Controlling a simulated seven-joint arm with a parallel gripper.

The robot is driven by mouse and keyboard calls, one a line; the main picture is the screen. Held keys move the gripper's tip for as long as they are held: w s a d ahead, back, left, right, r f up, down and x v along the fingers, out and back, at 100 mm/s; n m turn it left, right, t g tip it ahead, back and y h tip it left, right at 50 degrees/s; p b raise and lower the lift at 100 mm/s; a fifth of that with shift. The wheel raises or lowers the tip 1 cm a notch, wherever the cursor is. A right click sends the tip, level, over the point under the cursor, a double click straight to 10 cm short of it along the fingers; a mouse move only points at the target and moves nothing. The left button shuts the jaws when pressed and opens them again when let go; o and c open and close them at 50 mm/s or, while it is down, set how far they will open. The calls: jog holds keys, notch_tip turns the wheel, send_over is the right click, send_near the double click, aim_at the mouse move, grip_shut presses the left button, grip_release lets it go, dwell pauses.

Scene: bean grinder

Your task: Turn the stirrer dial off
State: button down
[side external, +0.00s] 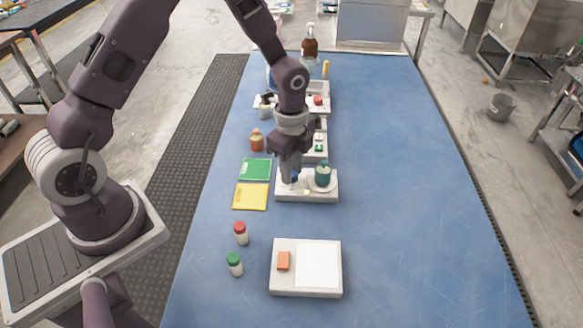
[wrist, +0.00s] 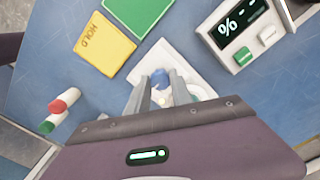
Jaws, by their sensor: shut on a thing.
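The stirrer (side external: 287,195) is a low white unit on the blue table, with a dark green vessel (side external: 322,174) on its round plate. Its dial shows as a blue knob (wrist: 160,77) in the wrist view, on the white top of the stirrer (wrist: 150,60). My gripper (side external: 294,182) points down over the left part of the stirrer. In the wrist view my gripper (wrist: 161,88) has one finger on each side of the blue dial and is shut on it. The dial's lower part and any marks around it are hidden.
A yellow card (side external: 251,196), reading HOLD in the wrist view, and a green card (side external: 255,169) lie left. A red-capped jar (side external: 241,233), a green-capped jar (side external: 234,264) and a white scale-like unit (side external: 318,265) stand nearer. More equipment stands behind; the table's right side is clear.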

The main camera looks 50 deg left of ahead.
jog(key=n, duration=0.8)
jog(key=shift+n, duration=0.4)
jog(key=n, duration=0.4)
jog(key=shift+n, duration=2.4)
jog(key=c, duration=1.1)
grip_release()
